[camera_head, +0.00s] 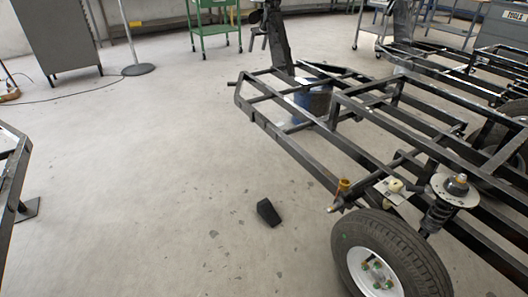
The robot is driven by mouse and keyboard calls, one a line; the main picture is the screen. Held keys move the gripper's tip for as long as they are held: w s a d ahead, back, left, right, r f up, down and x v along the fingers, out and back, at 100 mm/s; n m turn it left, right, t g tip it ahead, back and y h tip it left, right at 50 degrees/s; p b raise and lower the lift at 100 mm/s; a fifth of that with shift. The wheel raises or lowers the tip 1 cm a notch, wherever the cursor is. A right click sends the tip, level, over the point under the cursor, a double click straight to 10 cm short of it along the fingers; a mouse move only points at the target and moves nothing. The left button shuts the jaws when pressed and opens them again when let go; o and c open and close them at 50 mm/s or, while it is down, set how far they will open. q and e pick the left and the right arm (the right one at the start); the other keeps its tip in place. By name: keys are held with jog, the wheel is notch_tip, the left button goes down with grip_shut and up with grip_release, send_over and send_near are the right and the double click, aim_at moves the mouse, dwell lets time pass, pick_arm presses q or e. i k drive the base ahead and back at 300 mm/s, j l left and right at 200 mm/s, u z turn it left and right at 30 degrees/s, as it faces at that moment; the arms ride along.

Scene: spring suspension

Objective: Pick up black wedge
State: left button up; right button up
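The black wedge (268,212) lies on the grey concrete floor, a little below and right of the middle of the view. It is a small dark block with a sloping side. It sits apart from the wheel (386,262), to the wheel's left, with bare floor around it. Neither of my grippers shows in this view.
A black tubular vehicle chassis (290,146) with a coil-spring suspension (438,214) fills the right side. A dark metal frame (10,185) stands at the left edge. A grey cabinet (57,38) and green cart (213,29) stand behind. The floor left of the wedge is clear.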

aim_at(265, 209)
jog(key=i+j+z, duration=0.15)
jog(key=i+j, duration=0.15)
jog(key=i, duration=0.3)
jog(key=i+j+z, duration=0.1)
jog(key=i+j, duration=0.25)
jog(key=i, duration=0.2)
jog(key=i+j+z, duration=0.15)
jog(key=i+j, duration=0.25)
jog(key=i, duration=0.15)
